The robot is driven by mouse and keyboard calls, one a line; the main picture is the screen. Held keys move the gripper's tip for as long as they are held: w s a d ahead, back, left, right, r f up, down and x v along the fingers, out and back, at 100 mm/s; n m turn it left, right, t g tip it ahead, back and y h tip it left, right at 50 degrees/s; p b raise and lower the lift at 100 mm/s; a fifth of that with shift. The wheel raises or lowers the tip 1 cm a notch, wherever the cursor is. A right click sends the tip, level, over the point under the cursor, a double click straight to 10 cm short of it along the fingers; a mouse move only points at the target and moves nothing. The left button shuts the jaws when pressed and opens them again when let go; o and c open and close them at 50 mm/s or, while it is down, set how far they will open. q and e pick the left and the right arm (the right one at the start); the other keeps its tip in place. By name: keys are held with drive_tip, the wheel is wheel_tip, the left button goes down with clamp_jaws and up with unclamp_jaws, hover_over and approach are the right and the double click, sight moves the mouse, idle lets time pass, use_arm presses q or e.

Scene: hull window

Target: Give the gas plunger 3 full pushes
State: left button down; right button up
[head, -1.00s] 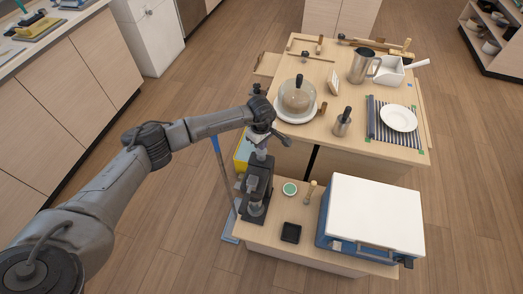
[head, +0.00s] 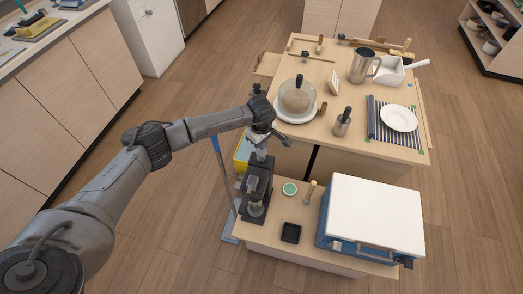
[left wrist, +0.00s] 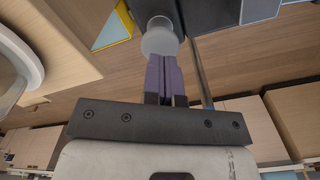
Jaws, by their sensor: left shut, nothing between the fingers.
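A dark upright device (head: 256,200) stands at the left end of the low front bench, and it appears to be the gas unit with the plunger. My left gripper (head: 257,152) is above it, pointing down, and partly hides its top. In the left wrist view, my left gripper's purple fingers (left wrist: 164,62) are shut together and empty. Their tips are at a pale round knob (left wrist: 159,38), which seems to be the plunger's head, in front of a dark body (left wrist: 222,12). I cannot tell whether they touch. My right gripper is not in view.
On the bench are a small green-topped dish (head: 290,189), a black tray (head: 291,233) and a white-topped blue box (head: 375,215).

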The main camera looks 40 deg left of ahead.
use_arm(q)
drive_tip(key=shift+f, duration=0.25)
idle(0.4)
drive_tip(key=shift+f+b, duration=0.7)
drive_tip(key=shift+b, duration=0.05)
drive_tip(key=shift+f+b, duration=0.75)
drive_tip(key=shift+f, duration=0.35)
drive_tip(key=shift+r, duration=0.3)
drive_tip(key=shift+r+p, duration=1.25)
drive_tip(key=shift+r, duration=0.5)
drive_tip(key=shift+f, duration=0.15)
